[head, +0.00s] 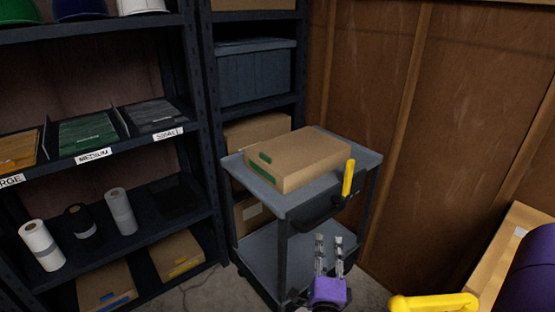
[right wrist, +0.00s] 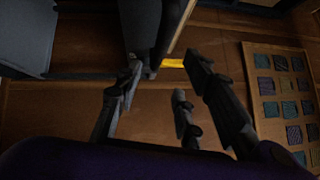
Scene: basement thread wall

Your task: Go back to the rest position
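My right gripper (head: 329,248) shows low in the middle of the head view, in front of the grey cart (head: 262,245). Its fingers point up and stand apart, with nothing seen between them. In the right wrist view the fingers (right wrist: 165,85) are also spread and empty. A small yellow piece (right wrist: 172,63) shows beyond them; I cannot tell whether it is the cart's yellow handle (head: 348,178). My left gripper is not in the head view.
A cardboard box (head: 297,158) lies on the cart top. Dark shelves with bins and rolls (head: 121,211) stand at left. A wooden wall (head: 450,130) is behind. A yellow bar (head: 435,303) and a wooden edge (head: 493,268) are at lower right. A swatch board (right wrist: 253,100) shows in the wrist view.

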